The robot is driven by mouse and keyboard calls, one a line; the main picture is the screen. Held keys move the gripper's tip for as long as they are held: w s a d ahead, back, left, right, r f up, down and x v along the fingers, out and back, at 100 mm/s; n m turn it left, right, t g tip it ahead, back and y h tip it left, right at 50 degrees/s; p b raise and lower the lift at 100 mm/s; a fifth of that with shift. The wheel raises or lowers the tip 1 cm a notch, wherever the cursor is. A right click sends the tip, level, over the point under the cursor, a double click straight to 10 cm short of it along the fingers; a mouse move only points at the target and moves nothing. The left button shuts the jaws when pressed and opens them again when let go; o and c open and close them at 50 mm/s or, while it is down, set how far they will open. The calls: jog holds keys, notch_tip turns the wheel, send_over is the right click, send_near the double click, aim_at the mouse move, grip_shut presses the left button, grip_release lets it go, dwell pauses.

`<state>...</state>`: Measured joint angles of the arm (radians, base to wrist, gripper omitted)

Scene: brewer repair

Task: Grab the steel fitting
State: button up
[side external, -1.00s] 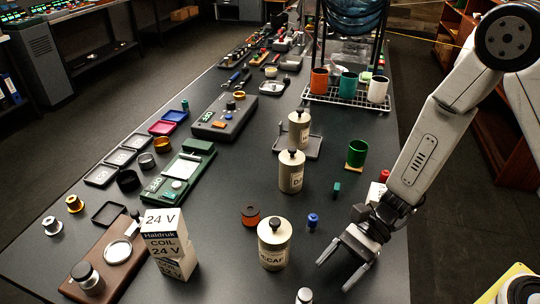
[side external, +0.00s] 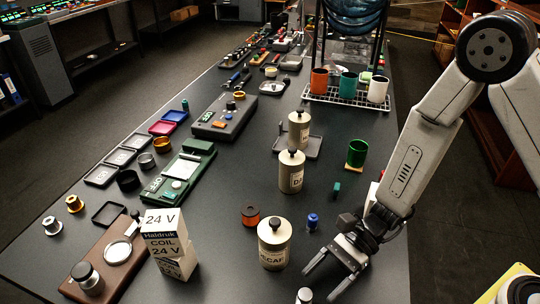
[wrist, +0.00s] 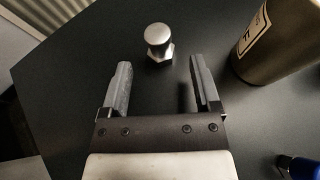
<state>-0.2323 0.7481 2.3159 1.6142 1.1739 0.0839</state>
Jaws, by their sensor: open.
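The steel fitting (wrist: 158,42), with a rounded top and a hex base, stands upright on the dark bench just beyond my fingertips in the wrist view. In the side view a steel fitting (side external: 304,296) shows at the bottom edge, partly cut off by the frame. My gripper (side external: 322,281) is open and low over the bench, just right of that fitting. In the wrist view my gripper (wrist: 160,66) has its two fingers wide apart, with nothing between them. The fitting sits ahead of the gap, roughly centred.
A decaf canister (side external: 274,248) stands close to the gripper; it fills the right of the wrist view (wrist: 278,42). A blue part (side external: 312,222) and an orange-topped ring (side external: 250,214) are behind. Coil boxes (side external: 165,240) stand left.

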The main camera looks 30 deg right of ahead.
aim_at(305, 298)
jog(key=shift+x, duration=2.55)
jog(key=shift+r, duration=0.1)
grip_shut()
